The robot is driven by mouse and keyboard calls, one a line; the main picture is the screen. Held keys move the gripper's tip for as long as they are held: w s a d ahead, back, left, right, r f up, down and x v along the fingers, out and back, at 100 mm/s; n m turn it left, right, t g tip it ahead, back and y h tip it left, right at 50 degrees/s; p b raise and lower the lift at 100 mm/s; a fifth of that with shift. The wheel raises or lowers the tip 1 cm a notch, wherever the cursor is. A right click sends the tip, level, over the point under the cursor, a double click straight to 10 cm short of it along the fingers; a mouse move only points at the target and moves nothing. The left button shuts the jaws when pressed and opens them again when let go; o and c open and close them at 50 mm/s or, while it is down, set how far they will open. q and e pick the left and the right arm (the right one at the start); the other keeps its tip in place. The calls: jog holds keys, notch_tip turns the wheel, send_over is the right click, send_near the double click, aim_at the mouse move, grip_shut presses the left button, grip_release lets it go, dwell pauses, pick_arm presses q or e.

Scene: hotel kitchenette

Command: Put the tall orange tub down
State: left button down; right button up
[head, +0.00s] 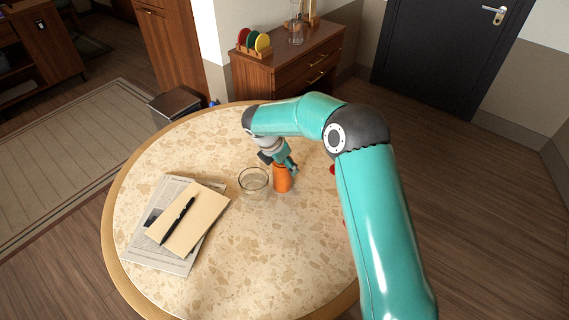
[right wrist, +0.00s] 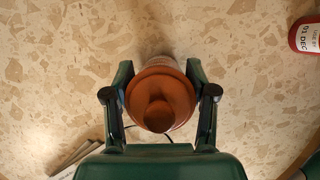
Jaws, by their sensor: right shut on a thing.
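The tall orange tub (head: 283,180) is at the middle of the round table, just right of a clear glass bowl. In the right wrist view the tub (right wrist: 160,97) is seen from above, with a round orange top and a knob-like middle. My right gripper (head: 281,163) is shut on it, one finger on each side. The tub looks upright and close to the tabletop (head: 230,285); I cannot tell whether its base touches. My left gripper is not in view.
The glass bowl (head: 253,183) stands close left of the tub. A folder (head: 188,219) with a black pen lies on newspapers further left. A red labelled container (right wrist: 306,36) stands to the right, mostly hidden by my arm in the head view. The table front is clear.

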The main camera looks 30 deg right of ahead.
jog(key=o, duration=1.4)
